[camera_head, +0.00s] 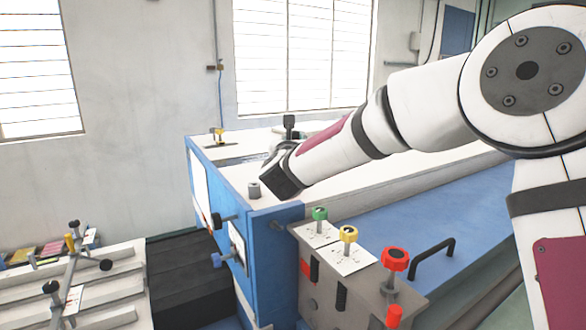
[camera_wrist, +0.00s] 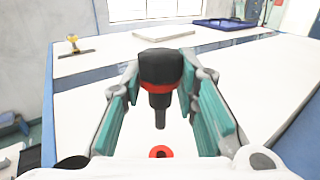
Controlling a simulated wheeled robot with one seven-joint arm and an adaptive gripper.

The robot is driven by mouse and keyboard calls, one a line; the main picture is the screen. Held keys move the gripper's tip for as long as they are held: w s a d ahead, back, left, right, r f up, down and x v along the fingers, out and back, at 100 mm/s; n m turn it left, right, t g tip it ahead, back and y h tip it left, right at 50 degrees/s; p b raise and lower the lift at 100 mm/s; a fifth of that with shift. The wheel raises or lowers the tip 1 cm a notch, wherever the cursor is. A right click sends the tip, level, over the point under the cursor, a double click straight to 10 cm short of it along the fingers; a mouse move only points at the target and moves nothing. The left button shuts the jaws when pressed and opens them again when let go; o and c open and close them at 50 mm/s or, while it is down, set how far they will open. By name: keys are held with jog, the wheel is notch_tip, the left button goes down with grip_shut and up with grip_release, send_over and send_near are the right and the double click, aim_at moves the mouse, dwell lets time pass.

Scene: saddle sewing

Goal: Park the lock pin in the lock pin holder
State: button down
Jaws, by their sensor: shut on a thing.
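The lock pin (camera_wrist: 160,72) has a black knob, a red band and a grey shaft pointing down in the wrist view. My gripper (camera_wrist: 160,88) has its teal-padded fingers on both sides of the pin and is shut on it. The pin looks upright. A red ring with a dark centre (camera_wrist: 160,152), which may be the lock pin holder, lies on the white top below the shaft tip. The tip looks apart from it. In the head view the black knob (camera_head: 289,120) stands above my gripper (camera_head: 282,146), which my wrist partly hides.
The white top (camera_head: 218,160) of a blue machine lies under my arm. A short grey cylinder (camera_head: 254,189) stands near its front edge. Green (camera_head: 320,214), yellow (camera_head: 348,234) and red (camera_head: 395,259) knobs stand on a grey block in front. A yellow-knobbed part (camera_head: 219,134) is at the far left.

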jog(key=s+a+n+g+y+b, duration=0.1)
jog(key=s+a+n+g+y, duration=0.1)
jog(key=a+n+y, duration=0.3)
jog(key=shift+s+a+r+n+y+b, duration=0.35)
jog(key=shift+s+a+y, duration=0.25)
jog(key=shift+a+y, duration=1.5)
jog(key=shift+a+h, duration=0.25)
jog(key=shift+h, duration=0.05)
jog(key=shift+f+b, duration=0.8)
jog(key=shift+f, duration=1.75)
jog(key=shift+f+b, duration=0.45)
jog(key=shift+f, duration=1.65)
